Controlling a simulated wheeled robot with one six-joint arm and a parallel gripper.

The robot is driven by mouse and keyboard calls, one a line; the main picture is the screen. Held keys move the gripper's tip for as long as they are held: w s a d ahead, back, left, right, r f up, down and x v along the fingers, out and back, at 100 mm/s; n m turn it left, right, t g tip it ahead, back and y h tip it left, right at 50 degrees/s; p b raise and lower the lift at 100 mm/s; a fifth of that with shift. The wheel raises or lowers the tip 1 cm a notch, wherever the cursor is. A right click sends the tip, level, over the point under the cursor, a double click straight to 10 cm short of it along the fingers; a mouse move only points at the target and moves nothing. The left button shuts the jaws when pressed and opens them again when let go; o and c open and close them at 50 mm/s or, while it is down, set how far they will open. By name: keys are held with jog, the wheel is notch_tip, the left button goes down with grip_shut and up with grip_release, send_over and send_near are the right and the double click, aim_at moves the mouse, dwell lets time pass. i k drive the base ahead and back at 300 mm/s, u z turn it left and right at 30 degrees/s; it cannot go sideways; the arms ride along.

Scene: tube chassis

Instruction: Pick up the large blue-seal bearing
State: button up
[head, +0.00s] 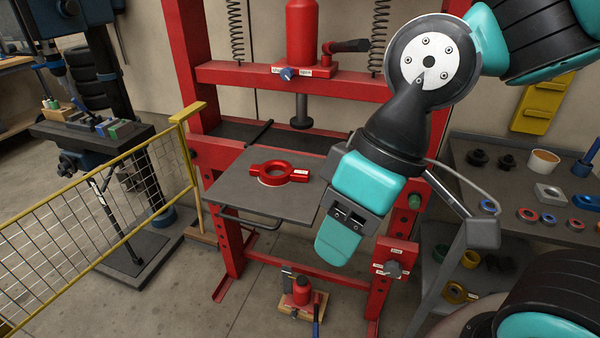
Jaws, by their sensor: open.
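A large blue-seal bearing (587,202) lies on the grey bench top at the far right, partly cut off by the picture edge. A smaller bearing with a blue ring (548,218) lies to its left, and another small blue-ringed one (487,206) sits farther left. Red-ringed bearings (528,215) lie among them. My gripper (365,205) hangs in front of the red press, pointing down, left of the bench and well apart from the bearings. It is open and I see nothing held in it; its fingertips are hard to make out.
The red press (186,60) with a red ring-shaped part (280,173) on its plate stands behind my gripper. The grey bench (462,165) also bears black parts, a cream cup (543,161) and a metal block (550,193). A yellow mesh fence (90,225) stands at left.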

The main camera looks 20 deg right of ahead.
aim_at(485, 204)
jog(key=z, duration=1.45)
jog(key=k, duration=0.5)
jog(key=u, duration=1.1)
jog(key=i, duration=1)
jog(key=z, duration=1.05)
